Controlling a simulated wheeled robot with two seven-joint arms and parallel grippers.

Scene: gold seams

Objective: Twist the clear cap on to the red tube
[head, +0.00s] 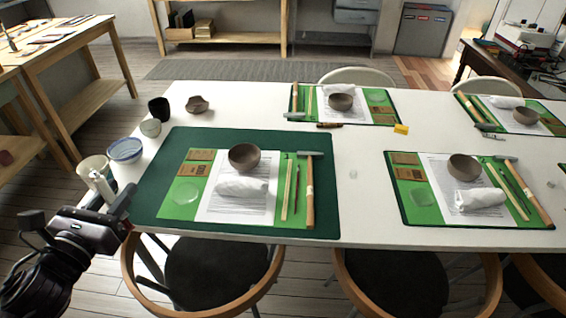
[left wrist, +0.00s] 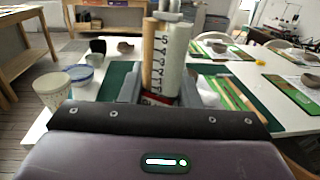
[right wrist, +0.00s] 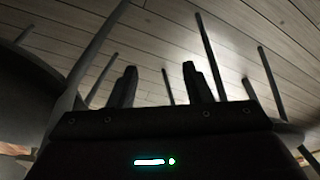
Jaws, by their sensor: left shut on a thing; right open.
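My left gripper (head: 112,198) is at the table's left front corner, shut on a pale upright tube (head: 103,186). A small clear piece (head: 353,174), maybe the clear cap, lies on the white table between two mats. My right gripper (right wrist: 158,88) is open and empty, low over the wooden floor; it is outside the head view.
A white table (head: 365,215) holds green mats (head: 325,217) with bowls, papers, wrapped bundles and tools. Cups and a blue-rimmed bowl (head: 125,150) stand near my left gripper. Chairs (head: 205,275) line the front edge.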

